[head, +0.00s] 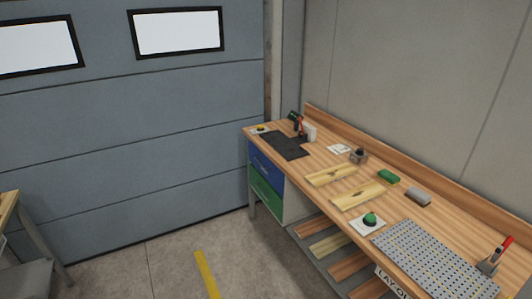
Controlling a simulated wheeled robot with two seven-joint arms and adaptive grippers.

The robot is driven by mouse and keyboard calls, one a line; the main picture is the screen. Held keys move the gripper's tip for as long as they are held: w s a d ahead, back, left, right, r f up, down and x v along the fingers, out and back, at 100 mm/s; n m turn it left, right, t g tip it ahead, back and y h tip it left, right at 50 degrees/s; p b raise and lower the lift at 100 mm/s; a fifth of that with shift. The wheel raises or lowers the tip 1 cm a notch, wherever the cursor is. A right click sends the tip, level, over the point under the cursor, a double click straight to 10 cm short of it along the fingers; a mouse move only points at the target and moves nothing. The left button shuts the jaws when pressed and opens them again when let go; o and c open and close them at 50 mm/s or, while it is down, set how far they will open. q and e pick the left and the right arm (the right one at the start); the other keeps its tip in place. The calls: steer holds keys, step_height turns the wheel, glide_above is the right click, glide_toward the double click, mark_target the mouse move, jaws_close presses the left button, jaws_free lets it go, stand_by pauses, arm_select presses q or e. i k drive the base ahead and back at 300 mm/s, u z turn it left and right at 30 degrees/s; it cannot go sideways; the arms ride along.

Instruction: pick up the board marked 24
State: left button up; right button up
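Two pale yellow wooden boards lie flat, side by side, on the wooden workbench (400,225) at the right. The farther board (332,175) is nearer the drawers; the nearer board (358,196) lies just in front of it. Both have small dark marks, too small to read, so I cannot tell which is marked 24. More planks (328,245) lie on the shelf under the bench, with no number I can read. Neither of my grippers is in view.
The bench holds a black mat (285,146), a drill (297,122), a green button (369,219), green (388,177) and grey (418,197) blocks, a perforated plate (435,262) and a red-handled tool (495,257). Another table (9,208) stands left. The floor (150,270) between is open.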

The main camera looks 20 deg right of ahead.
mark_target(319, 178)
steer(key=u, duration=0.45)
steer(key=i, duration=1.95)
steer(key=z, duration=0.3)
steer(key=i, duration=1.1)
steer(key=z, duration=1.6)
steer(key=i, duration=0.8)
steer(key=z, duration=0.7)
